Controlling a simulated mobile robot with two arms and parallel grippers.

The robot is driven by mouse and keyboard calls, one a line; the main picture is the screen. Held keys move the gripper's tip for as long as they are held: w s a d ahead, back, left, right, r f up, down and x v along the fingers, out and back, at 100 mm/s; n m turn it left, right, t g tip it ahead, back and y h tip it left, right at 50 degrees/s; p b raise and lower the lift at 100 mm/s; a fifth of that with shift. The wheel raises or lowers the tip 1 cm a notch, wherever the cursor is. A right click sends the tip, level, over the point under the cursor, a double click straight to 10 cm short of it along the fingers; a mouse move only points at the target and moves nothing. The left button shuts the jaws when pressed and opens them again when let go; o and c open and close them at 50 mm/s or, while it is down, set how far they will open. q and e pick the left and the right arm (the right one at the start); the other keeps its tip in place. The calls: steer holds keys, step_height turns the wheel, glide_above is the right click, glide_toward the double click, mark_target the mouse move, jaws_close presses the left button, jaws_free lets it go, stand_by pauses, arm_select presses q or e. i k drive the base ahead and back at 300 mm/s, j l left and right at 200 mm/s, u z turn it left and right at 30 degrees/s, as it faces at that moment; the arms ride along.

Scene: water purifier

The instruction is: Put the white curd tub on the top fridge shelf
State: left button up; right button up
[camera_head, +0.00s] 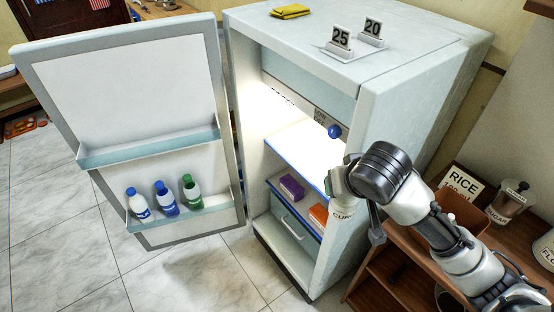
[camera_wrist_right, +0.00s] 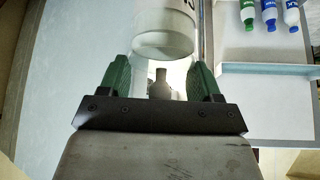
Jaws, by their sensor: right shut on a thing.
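My right gripper (camera_wrist_right: 161,72) is shut on the white curd tub (camera_head: 341,208). The tub also shows between and beyond the green finger pads in the right wrist view (camera_wrist_right: 165,38). In the head view the tub appears at the right front edge of the open fridge (camera_head: 376,100), below the level of the top shelf in the picture; its exact depth is unclear. The top shelf (camera_head: 298,150) has a blue front edge and its visible part is brightly lit and bare. My left gripper is not in view.
The fridge door (camera_head: 126,90) stands open at left, with several bottles in its lower rack (camera_head: 196,207). The lower shelf holds a purple box (camera_head: 291,187) and an orange box (camera_head: 319,215). A wooden rack (camera_head: 400,255) with jars stands at right.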

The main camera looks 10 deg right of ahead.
mark_target(313, 165)
steer(key=i+j, duration=0.2)
steer(key=j, duration=0.15)
steer(key=i+j+u, duration=0.1)
steer(key=j, duration=0.25)
steer(key=i+j+z, duration=0.25)
steer(key=i, duration=0.2)
steer(key=i+j+z, duration=0.2)
steer(key=i, duration=0.25)
steer(key=l, duration=0.1)
